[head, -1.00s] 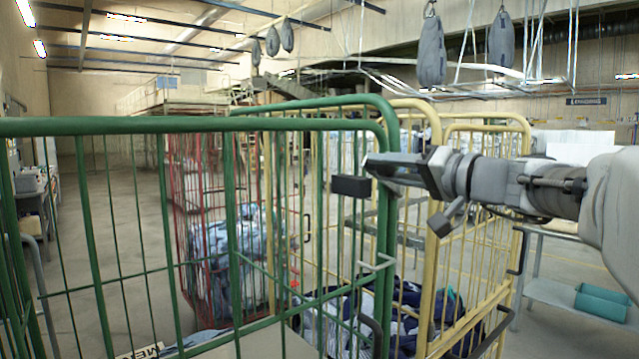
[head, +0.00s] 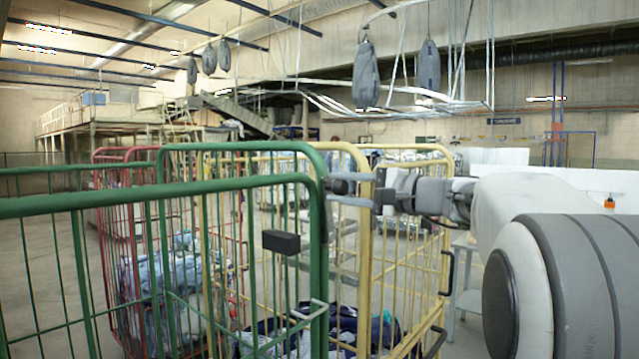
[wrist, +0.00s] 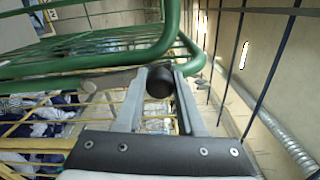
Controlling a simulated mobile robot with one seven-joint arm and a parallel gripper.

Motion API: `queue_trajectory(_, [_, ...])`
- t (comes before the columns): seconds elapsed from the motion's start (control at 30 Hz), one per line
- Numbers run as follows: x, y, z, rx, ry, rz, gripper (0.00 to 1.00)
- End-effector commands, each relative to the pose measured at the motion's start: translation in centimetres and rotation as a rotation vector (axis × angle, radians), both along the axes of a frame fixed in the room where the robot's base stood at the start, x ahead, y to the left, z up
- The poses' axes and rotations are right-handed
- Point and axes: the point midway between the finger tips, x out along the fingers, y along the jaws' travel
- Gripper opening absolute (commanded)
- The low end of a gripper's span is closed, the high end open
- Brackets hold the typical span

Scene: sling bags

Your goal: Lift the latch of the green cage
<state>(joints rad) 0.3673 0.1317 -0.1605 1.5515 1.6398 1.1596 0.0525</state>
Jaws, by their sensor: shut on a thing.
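The green cage (head: 100,198) stands open-topped in the foreground of the head view, its corner post (head: 318,235) right of centre. A black block (head: 282,242) shows left of this post, and a pale metal bracket (head: 306,310) lower down beside it. My gripper (head: 338,186) is level, just right of the post near the top corner. In the wrist view my gripper (wrist: 160,88) is shut on a black round-ended piece (wrist: 159,83), close below the green top rail (wrist: 110,60). I cannot tell for sure that this piece is the latch.
A yellow cage (head: 366,250) with dark and white cloth (head: 350,325) stands close behind the post. A red cage (head: 125,240) with blue bundles is at the left. Grey sling bags (head: 367,75) hang overhead. Open floor (head: 35,260) shows at far left.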

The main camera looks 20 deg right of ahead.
Motion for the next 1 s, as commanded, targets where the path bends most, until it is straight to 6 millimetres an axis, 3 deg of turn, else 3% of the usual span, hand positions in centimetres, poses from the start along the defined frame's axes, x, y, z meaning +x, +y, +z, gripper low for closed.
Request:
queue_trajectory(0.33, [0.8,-1.2,0.3,0.110,0.076,-0.001,0.00])
queue_trajectory(0.87, [1.0,-1.4,0.2,0.130,0.090,-0.002,0.00])
queue_trajectory(0.9, [1.0,-1.4,0.2,0.130,0.090,-0.002,0.41])
queue_trajectory(1.0, [1.0,-1.4,0.2,0.129,0.091,-0.002,0.59])
